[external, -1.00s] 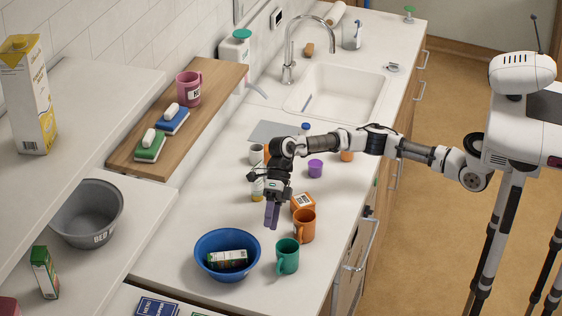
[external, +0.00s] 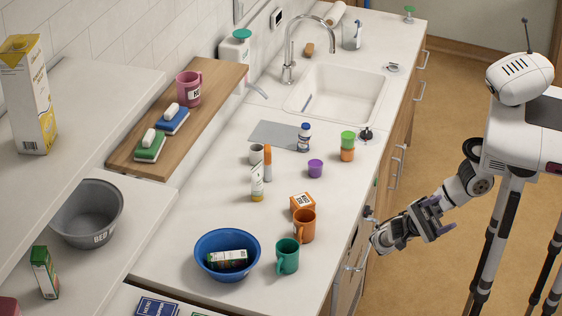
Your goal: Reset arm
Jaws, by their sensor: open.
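My gripper (external: 443,218) is open and empty. It hangs off the right side of the counter (external: 225,205), in front of the cabinet fronts and over the floor. The gripper is clear of all the objects on the counter.
Metal handles (external: 371,240) stick out beside my wrist. Floor (external: 440,120) is open.

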